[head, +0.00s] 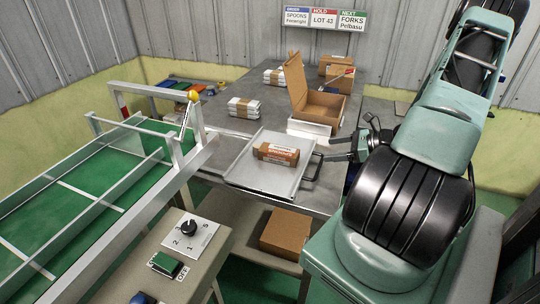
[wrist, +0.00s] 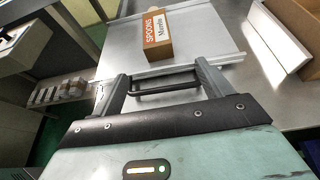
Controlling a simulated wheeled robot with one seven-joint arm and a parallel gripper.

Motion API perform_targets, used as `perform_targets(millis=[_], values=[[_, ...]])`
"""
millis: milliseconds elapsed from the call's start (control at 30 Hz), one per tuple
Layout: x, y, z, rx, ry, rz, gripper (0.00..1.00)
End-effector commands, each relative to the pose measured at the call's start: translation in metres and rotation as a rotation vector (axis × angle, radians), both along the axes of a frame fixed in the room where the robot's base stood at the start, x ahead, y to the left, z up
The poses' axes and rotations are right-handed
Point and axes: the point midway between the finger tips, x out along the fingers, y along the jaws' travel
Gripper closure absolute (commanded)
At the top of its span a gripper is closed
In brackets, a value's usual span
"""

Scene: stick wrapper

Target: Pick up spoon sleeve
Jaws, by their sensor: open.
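The spoon sleeve (head: 276,153), a small brown box with an orange-brown side, lies on a grey metal tray (head: 245,172) in the head view. In the wrist view the sleeve (wrist: 171,33) shows the word SPOONS and a white label, beyond the fingertips. My gripper (head: 330,149) is at the tray's right edge, to the right of the sleeve and apart from it. In the wrist view my gripper (wrist: 165,82) is open with nothing held. The tray's black handle (wrist: 165,89) shows between the fingers; I cannot tell whether they touch it.
An open cardboard box (head: 318,103) stands behind the tray on the metal table. White banded bundles (head: 243,107) lie on the table further back. A green conveyor (head: 90,175) with metal rails is at left. A control box with a dial (head: 189,228) stands in front.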

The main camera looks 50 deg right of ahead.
Motion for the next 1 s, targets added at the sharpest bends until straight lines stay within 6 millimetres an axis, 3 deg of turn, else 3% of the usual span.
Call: perform_targets(millis=[400,733,1000], values=[[0.072,0.035,-0.03,0.003,0.0,0.006,0.22],[0.095,0.047,-0.04,0.002,0.0,0.007,0.22],[0.125,0.063,-0.053,0.0,0.001,0.006,0.22]])
